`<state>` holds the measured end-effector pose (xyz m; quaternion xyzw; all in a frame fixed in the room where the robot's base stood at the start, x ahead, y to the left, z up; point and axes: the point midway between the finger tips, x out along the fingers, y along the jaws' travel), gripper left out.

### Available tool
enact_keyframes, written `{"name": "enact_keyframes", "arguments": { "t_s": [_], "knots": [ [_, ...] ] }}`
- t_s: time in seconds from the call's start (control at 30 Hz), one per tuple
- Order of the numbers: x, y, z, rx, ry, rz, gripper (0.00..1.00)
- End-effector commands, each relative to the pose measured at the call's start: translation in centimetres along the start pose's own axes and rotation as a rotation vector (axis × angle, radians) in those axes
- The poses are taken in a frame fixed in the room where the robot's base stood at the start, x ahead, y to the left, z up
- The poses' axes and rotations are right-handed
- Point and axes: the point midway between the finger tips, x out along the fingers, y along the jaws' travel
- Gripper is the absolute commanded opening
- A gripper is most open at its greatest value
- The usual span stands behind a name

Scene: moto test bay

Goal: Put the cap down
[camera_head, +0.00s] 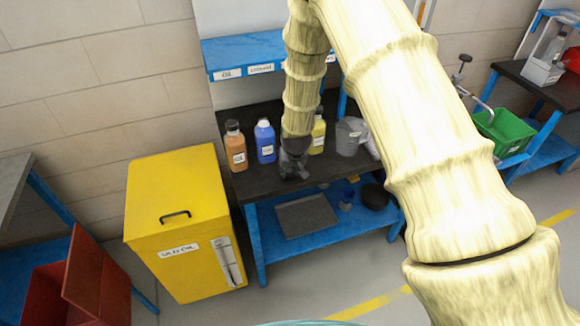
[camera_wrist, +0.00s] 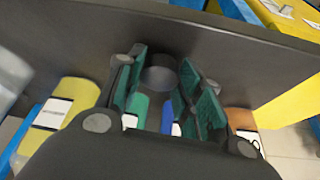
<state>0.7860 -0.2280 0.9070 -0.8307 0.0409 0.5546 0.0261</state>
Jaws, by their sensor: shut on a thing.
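My gripper (camera_head: 293,172) points down over the dark bench top (camera_head: 262,185), close to its front edge. In the wrist view my gripper (camera_wrist: 160,88) has its green-padded fingers on either side of a dark round cap (camera_wrist: 160,77), and is shut on it. The cap is at the fingertips; I cannot tell whether its underside touches the bench. In the head view the cap is not clearly distinguishable from the dark gripper.
A yellow bin (camera_head: 178,215) stands left of the bench. The lower blue shelf (camera_head: 345,226) holds a grey tray (camera_head: 305,215).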

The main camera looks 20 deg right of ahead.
Motion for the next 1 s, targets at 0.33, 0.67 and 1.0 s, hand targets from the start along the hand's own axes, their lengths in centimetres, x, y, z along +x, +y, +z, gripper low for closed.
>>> {"name": "enact_keyframes", "arguments": {
  "t_s": [0.33,0.67,1.0],
  "knots": [
    [0.3,0.0,0.1,0.0,0.0,0.0,0.27],
    [1.0,0.0,0.4,0.0,0.0,0.0,0.27],
    [1.2,0.0,0.5,0.0,0.0,0.0,0.56]
  ]
}}
